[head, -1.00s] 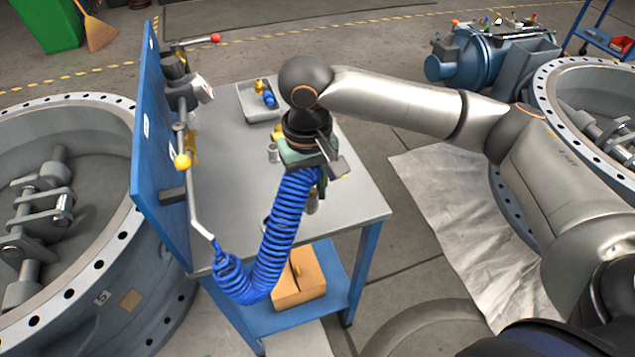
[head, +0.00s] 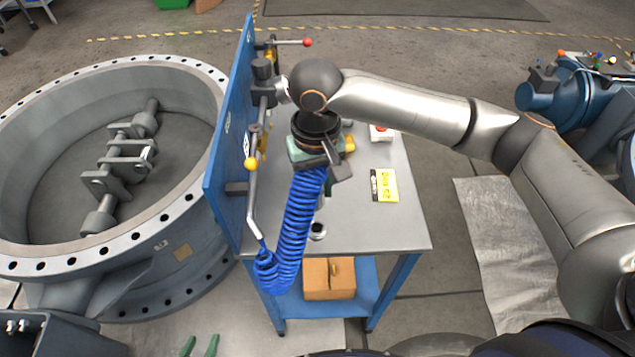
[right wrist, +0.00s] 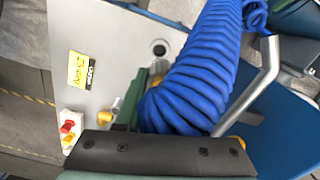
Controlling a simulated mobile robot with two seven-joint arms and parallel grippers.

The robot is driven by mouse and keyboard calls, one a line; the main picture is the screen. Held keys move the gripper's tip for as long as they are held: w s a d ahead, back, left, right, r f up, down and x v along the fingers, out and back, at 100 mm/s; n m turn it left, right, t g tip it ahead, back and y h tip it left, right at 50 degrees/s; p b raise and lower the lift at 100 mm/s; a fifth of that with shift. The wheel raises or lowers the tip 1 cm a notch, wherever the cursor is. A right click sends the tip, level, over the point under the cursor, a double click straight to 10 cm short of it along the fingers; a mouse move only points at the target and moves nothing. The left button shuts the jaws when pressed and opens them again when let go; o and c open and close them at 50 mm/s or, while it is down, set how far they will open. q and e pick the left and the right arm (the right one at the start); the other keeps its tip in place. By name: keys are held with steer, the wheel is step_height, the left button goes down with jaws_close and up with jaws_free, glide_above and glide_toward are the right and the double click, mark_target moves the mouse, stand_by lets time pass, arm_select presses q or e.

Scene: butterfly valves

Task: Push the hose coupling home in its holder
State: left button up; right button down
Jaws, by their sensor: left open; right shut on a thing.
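My right gripper (head: 318,158) is above the bench, shut on the end of a blue coiled hose (head: 298,225). The coupling itself is hidden by the gripper and hose. In the right wrist view the hose (right wrist: 195,75) leaves from the fingers and covers much of the scene. A small round fitting with a dark centre (head: 317,231) stands on the bench top, below the gripper in the picture; it also shows in the right wrist view (right wrist: 159,48). I cannot tell whether it is the holder. My left gripper (head: 200,346) is open and empty at the bottom edge, its green fingers apart.
A blue upright panel (head: 228,150) with pipes and yellow- and red-knobbed levers edges the bench (head: 385,225) on the left. A yellow card (head: 385,185) and a red-button box (head: 381,133) lie right. A cardboard box (head: 330,278) sits on the lower shelf. A large valve ring (head: 110,255) stands left.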

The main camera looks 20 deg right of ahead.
mark_target(316, 210)
steer(key=shift+f, duration=0.8)
step_height(316, 210, down, 3)
steer(key=b, duration=0.4)
steer(key=shift+f, duration=0.9)
steer(key=shift+f+p, duration=0.15)
steer(key=shift+p, duration=2.1)
steer(key=shift+f, duration=1.15)
stand_by(1.4)
jaws_free()
stand_by(0.6)
